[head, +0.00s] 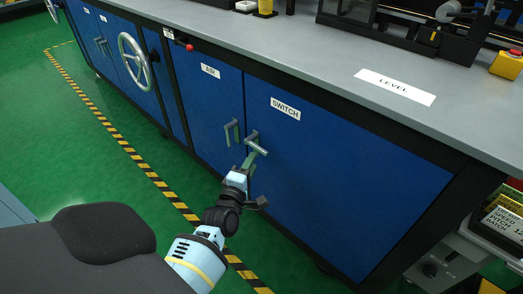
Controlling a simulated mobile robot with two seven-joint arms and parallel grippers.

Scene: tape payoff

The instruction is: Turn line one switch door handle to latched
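The blue switch door (340,170) has a white SWITCH label (286,108) and sits in the bench front, appearing closed. Its grey lever handle (257,146) is near the door's left edge, slanting down to the right. My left gripper (250,159) is just below the handle, its fingers pointing up at it. The fingertips overlap the handle in the picture; I cannot tell whether they touch or grip it. My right gripper is not in view.
Left of it is the AIR door (203,110) with an upright handle (231,132) close to my gripper. A handwheel (134,62) and red knob (189,47) are further left. The grey benchtop (310,50) overhangs above. The green floor in front is open, with a striped line (130,150).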

